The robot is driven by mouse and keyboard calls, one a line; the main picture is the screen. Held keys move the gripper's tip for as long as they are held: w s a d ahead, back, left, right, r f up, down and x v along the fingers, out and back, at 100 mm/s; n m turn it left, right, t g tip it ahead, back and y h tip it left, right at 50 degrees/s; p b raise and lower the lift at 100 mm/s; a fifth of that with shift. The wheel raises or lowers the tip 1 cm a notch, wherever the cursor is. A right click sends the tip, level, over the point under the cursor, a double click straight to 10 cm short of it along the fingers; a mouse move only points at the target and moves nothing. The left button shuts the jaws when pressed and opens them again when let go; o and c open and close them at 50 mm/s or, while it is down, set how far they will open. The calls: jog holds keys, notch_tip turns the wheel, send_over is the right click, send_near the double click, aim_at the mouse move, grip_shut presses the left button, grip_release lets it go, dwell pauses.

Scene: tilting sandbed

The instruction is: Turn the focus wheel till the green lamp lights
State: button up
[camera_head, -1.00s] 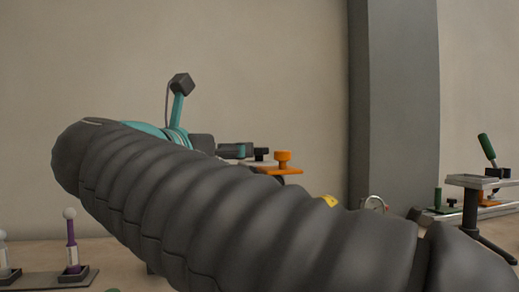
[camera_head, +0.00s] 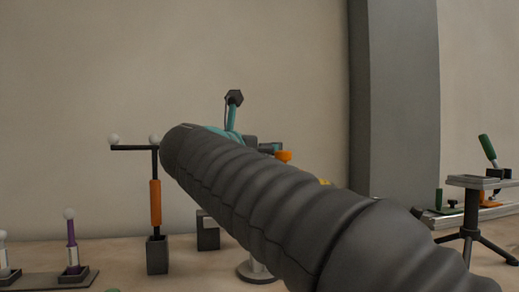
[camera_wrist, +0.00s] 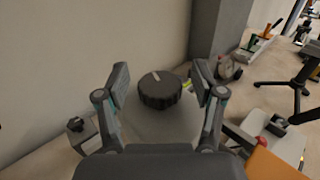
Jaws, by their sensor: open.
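A dark round ribbed knob (camera_wrist: 160,90) with a pale mark on top, likely the focus wheel, shows in the wrist view. It sits on a pale grey rounded body (camera_wrist: 160,126). My gripper (camera_wrist: 159,76) is open, with one finger on each side of the knob in the picture. Gaps show on both sides; I cannot tell how far the fingers are above it. A small yellow-green patch (camera_wrist: 187,84) lies just right of the knob; I cannot tell whether it is a lamp. In the head view my arm hides the knob and the gripper's fingers.
A stand with an orange grip (camera_head: 155,203) and white balls rises left of my arm. A dark block (camera_head: 207,232) and a round stand base (camera_head: 259,272) are beside it. A purple-handled lever (camera_head: 71,243) is at far left, a tripod table (camera_head: 478,182) at right.

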jog(key=c, duration=1.2)
jog(key=shift+o, duration=0.2)
jog(key=shift+a+r+m+h+p, duration=0.15)
jog(key=shift+m+h+p, duration=0.25)
jog(key=shift+p, duration=0.45)
jog(key=shift+r+g+h+p, duration=0.1)
jog(key=shift+g+h+p, duration=0.4)
jog(key=shift+p, duration=0.05)
jog(key=m+g+h+p, duration=0.2)
jog(key=p, duration=0.2)
jog(key=shift+m+h, duration=0.3)
jog(key=m+g+h, duration=0.1)
jog(key=m+g+h+p, duration=0.1)
jog(key=g, duration=0.1)
jog(key=shift+f+h, duration=0.25)
jog(key=shift+h, duration=0.15)
jog(key=shift+m+g+h, duration=1)
jog(key=shift+m+g, duration=0.8)
jog(key=shift+g, duration=0.7)
